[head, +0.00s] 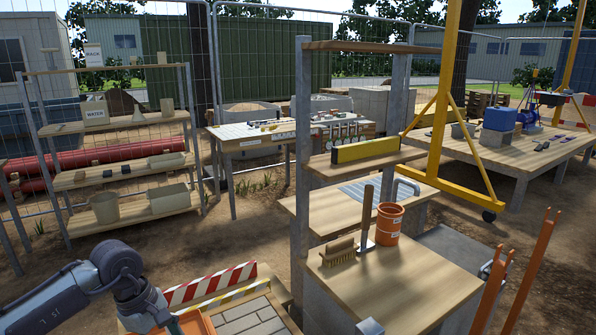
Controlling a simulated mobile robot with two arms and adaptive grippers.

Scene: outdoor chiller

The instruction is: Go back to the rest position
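My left arm comes in from the lower left and bends down at the wrist. Only the start of my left gripper (174,325) shows at the bottom edge, beside an orange tray (197,324); its fingertips are cut off, so I cannot tell whether it is open or holds anything. A small blue-grey part at the bottom edge, right of centre, may be mine. My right gripper is not in view.
A wooden bench (415,278) stands close ahead with a brush (339,252), an upright long-handled tool (366,215) and an orange cup (389,222). Orange uprights (528,270) stand right. Bare ground (150,240) lies left of centre.

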